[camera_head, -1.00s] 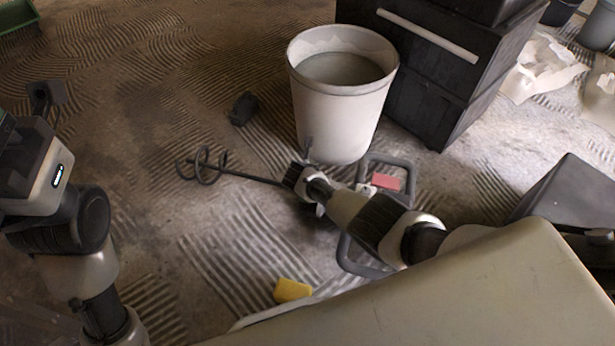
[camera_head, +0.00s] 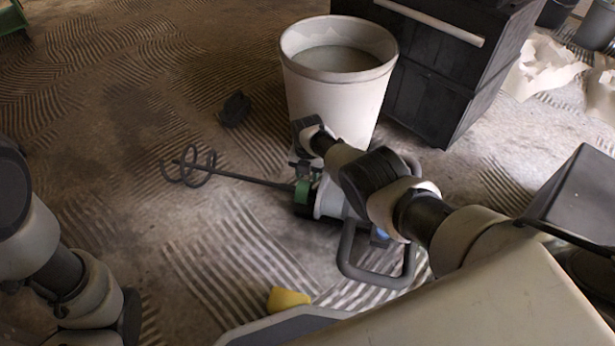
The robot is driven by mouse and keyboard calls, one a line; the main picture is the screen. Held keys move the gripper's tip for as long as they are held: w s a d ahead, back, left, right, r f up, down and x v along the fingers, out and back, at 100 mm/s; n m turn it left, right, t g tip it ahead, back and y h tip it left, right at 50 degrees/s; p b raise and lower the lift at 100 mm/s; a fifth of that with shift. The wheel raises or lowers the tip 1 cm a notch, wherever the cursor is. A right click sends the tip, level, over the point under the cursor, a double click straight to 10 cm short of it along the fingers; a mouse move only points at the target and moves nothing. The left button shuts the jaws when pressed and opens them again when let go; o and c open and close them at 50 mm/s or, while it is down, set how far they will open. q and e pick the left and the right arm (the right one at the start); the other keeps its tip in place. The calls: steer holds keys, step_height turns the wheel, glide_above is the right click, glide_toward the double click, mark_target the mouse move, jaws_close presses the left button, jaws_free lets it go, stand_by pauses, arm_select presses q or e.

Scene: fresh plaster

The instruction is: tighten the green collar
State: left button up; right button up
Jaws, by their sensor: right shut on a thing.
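A paddle mixer lies on the floor, with a grey handle frame (camera_head: 350,262), a pale motor body (camera_head: 330,200) and a thin dark shaft (camera_head: 245,180) ending in a spiral paddle (camera_head: 190,168) to the left. The green collar (camera_head: 302,190) sits where the shaft meets the body. My right gripper (camera_head: 303,166) comes down from above and is shut at the collar, its wrist hiding part of the mixer body. The fingertips are small and partly hidden. My left arm shows at the left edge, but its gripper is out of the picture.
A white bucket (camera_head: 335,95) of grey material stands just behind the mixer. Black stacked cases (camera_head: 430,100) stand behind right. A yellow sponge (camera_head: 288,299) and a small dark object (camera_head: 236,108) lie on the ridged floor. The floor left of the mixer is clear.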

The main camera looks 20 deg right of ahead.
steer(key=shift+f, duration=0.1)
stand_by(0.5)
steer(key=o, duration=0.6)
steer(key=shift+c, duration=0.2)
